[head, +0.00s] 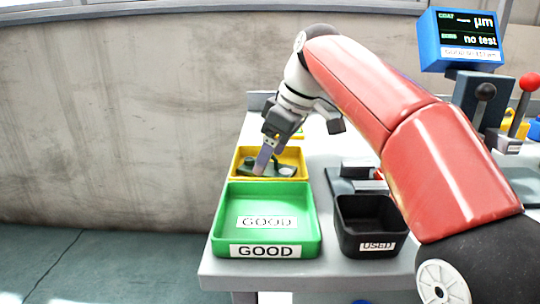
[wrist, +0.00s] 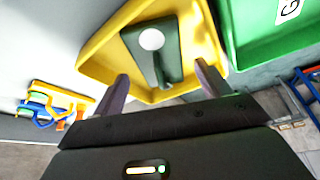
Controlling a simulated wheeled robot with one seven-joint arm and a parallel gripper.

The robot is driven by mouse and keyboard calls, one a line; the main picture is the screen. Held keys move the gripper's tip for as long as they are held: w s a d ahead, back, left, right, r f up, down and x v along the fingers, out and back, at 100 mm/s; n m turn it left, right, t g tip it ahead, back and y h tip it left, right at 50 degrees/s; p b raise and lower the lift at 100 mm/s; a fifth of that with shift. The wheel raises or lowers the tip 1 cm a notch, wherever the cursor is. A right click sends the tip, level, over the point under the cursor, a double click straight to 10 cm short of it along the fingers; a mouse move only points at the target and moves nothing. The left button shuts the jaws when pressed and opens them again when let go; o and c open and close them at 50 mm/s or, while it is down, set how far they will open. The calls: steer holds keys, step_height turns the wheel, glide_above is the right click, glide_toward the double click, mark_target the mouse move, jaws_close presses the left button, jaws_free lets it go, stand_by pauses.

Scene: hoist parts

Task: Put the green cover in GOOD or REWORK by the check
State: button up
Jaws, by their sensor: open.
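The green cover (wrist: 161,62) is a dark green plate with a pale round spot and a raised rib. It lies in the yellow tray (wrist: 98,52), and in the head view the cover (head: 248,164) shows in the yellow tray (head: 297,155) behind the GOOD tray. My gripper (wrist: 161,72) is open, with one finger on each side of the cover's near part; contact cannot be told. In the head view my gripper (head: 262,168) points down into the yellow tray. The green GOOD tray (head: 220,226) is empty. The blue-framed display (head: 469,40) reads "no test". No REWORK label is readable.
A black bin marked USED (head: 374,243) stands right of the GOOD tray, with a dark grey fixture (head: 355,180) behind it. Levers with a black knob (head: 485,91) and a red knob (head: 529,82) stand at right. Blue, yellow and orange parts (wrist: 50,105) show in the wrist view.

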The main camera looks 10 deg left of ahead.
steer(key=p+v, duration=0.3)
steer(key=v, duration=0.7)
steer(key=shift+r+p, duration=0.3)
steer(key=shift+r, duration=0.05)
